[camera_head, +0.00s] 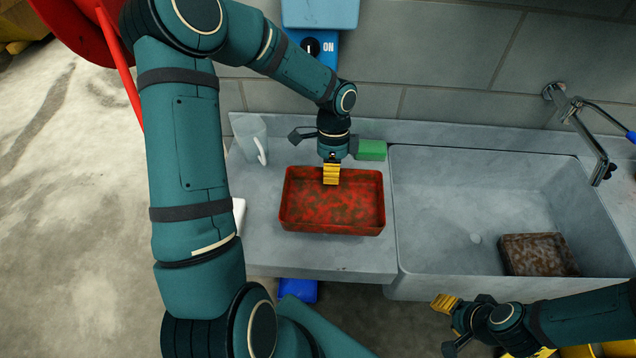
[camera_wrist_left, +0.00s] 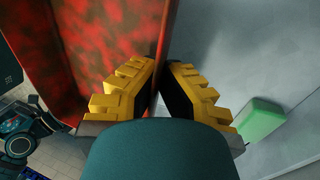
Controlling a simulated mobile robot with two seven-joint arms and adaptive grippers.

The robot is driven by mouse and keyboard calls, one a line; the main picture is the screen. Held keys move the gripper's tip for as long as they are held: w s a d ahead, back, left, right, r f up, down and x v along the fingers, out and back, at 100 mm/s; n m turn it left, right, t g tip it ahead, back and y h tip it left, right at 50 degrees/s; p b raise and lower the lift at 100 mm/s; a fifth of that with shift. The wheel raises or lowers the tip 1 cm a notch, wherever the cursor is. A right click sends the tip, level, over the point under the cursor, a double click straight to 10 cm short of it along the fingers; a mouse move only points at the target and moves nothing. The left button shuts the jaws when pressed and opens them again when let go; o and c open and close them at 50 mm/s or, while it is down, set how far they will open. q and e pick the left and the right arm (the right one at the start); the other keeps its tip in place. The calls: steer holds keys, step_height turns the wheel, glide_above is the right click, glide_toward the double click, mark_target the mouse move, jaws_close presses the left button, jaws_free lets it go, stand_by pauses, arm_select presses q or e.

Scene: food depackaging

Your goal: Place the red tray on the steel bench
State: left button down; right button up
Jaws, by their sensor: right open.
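The red tray (camera_head: 333,222), mottled with brown stains, is upright over the steel bench (camera_head: 262,250), left of the sink. Whether its base touches the bench is hard to tell. My left gripper (camera_head: 331,174) is at the middle of the tray's far wall, pointing down. In the left wrist view the yellow fingers (camera_wrist_left: 163,85) are shut on the red tray's wall (camera_wrist_left: 110,45), one finger on each side. My right gripper (camera_head: 488,325) is open and empty, in front of the sink at the lower right.
A green sponge (camera_head: 371,150) lies behind the tray, and a clear jug (camera_head: 251,138) stands at the back left. The sink (camera_head: 450,215) holds a dirty brown tray (camera_head: 538,255). A tap (camera_head: 580,120) reaches over the sink's right side. A blue box (camera_head: 320,45) is on the wall.

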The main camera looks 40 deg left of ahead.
arm_select(q)
steer(key=x, duration=0.3)
steer(key=w+x, duration=0.1)
steer(key=x, duration=0.1)
steer(key=shift+s+a+f, duration=0.1)
steer(key=shift+a+f, duration=0.25)
steer(key=shift+a, duration=0.05)
steer(key=shift+f, duration=2.1)
steer(key=c, duration=1.1)
jaws_free()
steer(key=shift+c, duration=0.2)
steer(key=v, duration=1.2)
